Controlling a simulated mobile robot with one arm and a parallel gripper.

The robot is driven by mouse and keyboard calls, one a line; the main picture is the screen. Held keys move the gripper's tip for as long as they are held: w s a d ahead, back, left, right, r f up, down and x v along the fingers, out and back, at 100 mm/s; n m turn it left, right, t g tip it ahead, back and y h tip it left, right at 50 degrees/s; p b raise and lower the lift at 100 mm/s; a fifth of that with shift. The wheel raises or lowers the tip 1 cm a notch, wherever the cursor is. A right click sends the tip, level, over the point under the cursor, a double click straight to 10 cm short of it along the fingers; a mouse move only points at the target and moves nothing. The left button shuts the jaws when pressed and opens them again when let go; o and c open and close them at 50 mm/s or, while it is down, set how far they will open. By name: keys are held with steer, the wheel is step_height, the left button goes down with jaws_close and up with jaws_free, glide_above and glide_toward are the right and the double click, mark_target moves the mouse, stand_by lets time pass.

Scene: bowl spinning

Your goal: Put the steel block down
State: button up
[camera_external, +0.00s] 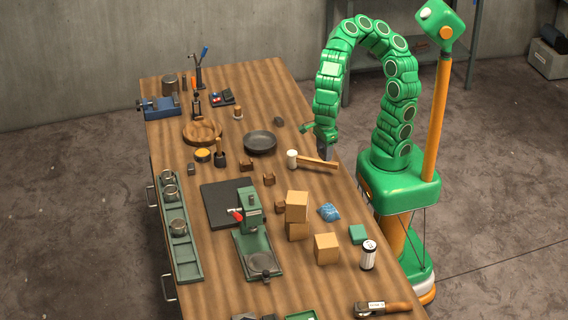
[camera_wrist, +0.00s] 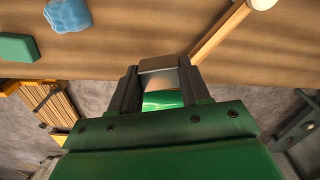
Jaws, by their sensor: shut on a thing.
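My gripper (camera_external: 324,148) hangs from my curved green arm near the right edge of the workbench, close to the wooden mallet. In the wrist view its two dark fingers (camera_wrist: 158,80) are shut on the grey steel block (camera_wrist: 158,64), which shows between the fingertips. In the external view the block cannot be made out apart from the dark gripper. Whether the block touches the bench top (camera_external: 350,203) is not clear.
The wooden mallet (camera_external: 318,162) lies close by; its handle shows in the wrist view (camera_wrist: 222,30). A blue sponge-like piece (camera_external: 329,212), a green block (camera_external: 358,234) and cardboard boxes (camera_external: 297,207) stand nearer the camera. A dark bowl (camera_external: 260,142) sits left. Bare wood lies between sponge and mallet.

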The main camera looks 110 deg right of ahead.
steer(key=shift+s+r, duration=0.1)
steer(key=shift+s, duration=0.05)
steer(key=w+d+r+m, duration=0.15)
steer(key=d+m, duration=0.45)
steer(key=d, duration=0.6)
steer(key=w+d+m, duration=0.3)
steer(key=d+m, duration=0.3)
steer(key=d, duration=0.6)
glide_above(260, 145)
steer(key=shift+d+f, duration=0.1)
steer(key=shift+f, duration=6.3)
steer(key=shift+f, duration=0.1)
steer(key=o, duration=1.3)
steer(key=shift+c, duration=0.2)
